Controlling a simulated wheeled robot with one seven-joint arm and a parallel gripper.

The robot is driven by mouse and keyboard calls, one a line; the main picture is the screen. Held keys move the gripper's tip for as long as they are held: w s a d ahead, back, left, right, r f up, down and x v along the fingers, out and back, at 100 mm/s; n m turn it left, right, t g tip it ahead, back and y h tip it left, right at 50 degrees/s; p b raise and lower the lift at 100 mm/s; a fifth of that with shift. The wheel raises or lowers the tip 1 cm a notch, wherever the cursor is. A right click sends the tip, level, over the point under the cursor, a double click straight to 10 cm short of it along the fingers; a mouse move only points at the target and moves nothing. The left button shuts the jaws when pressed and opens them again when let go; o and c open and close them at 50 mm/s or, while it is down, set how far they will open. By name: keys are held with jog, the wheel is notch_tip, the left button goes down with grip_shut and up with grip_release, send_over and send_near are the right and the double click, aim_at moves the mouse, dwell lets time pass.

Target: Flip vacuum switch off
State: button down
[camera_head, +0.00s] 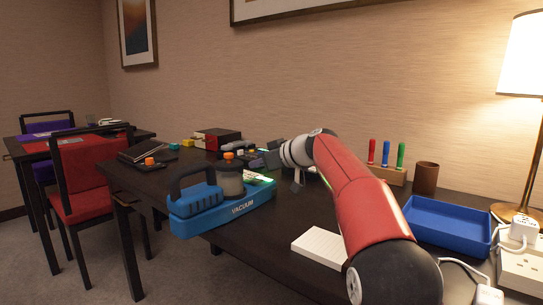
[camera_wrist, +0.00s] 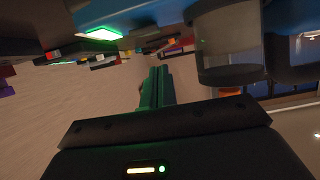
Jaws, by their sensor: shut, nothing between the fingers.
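The blue vacuum (camera_head: 222,210), marked VACUUM, sits at the table's front edge, with a dark blue handle (camera_head: 192,183) and a clear canister (camera_head: 231,181). In the wrist view its blue body (camera_wrist: 150,12) and canister (camera_wrist: 228,48) show at the top and upper right. A bright green-lit patch (camera_head: 263,179) shows at the vacuum's right end; a green glowing panel (camera_wrist: 103,34) also shows in the wrist view. I take it for the switch, but its position is unclear. My gripper (camera_head: 258,163) is shut and empty, just above and behind that end; its fingers (camera_wrist: 157,85) glow green along one side.
Behind lie a red-and-black box (camera_head: 216,138) and small items. To the right stand a pen holder (camera_head: 388,174), a brown cup (camera_head: 425,178), a blue tray (camera_head: 447,226) and a lamp (camera_head: 525,60). A white notepad (camera_head: 320,247) lies in front.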

aim_at(259, 182)
jog(key=shift+s+d+f, duration=0.1)
jog(key=shift+d+f, duration=0.1)
jog(key=shift+f, duration=0.6)
jog(key=shift+s+d+f, duration=0.1)
jog(key=shift+d+f, duration=0.1)
jog(key=shift+f, duration=0.55)
jog(key=shift+b, duration=0.3)
jog(key=f+b, duration=0.2)
jog(key=b, duration=0.3)
jog(key=shift+s+d+t+y, duration=0.1)
jog(key=shift+d+t+y, duration=0.05)
jog(key=shift+t+y, duration=0.2)
jog(key=shift+r+p, duration=0.5)
jog(key=shift+r, duration=0.2)
jog(key=shift+r+p, duration=0.6)
jog(key=shift+r, duration=0.1)
